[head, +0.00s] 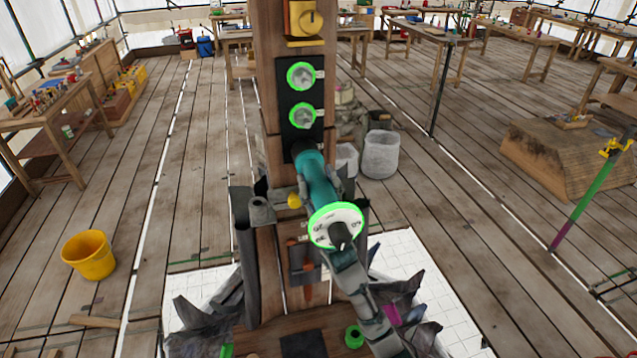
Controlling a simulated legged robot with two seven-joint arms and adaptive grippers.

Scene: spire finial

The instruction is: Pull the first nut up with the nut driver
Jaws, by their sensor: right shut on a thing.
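A wooden post (268,100) stands upright in the middle of the head view. A black plate (287,97) on it carries an upper green-ringed round fitting (301,76) and a lower one (302,115). The teal nut driver (318,180) is tilted, with its dark nose against or just in front of the plate's lower end. Its near end is a white dial disc (325,226) with a green rim. My right gripper (341,236) is shut at this disc end, partly hidden by its own links. The nut at the driver's nose is hidden. My left gripper is not in view.
A yellow box (304,19) is fixed on the post above the plate. Dark jagged pieces surround the post's foot on white tiles (430,290). A yellow bucket (89,256) stands left and a pale sack (380,155) behind right. The plank floor either side is mostly open.

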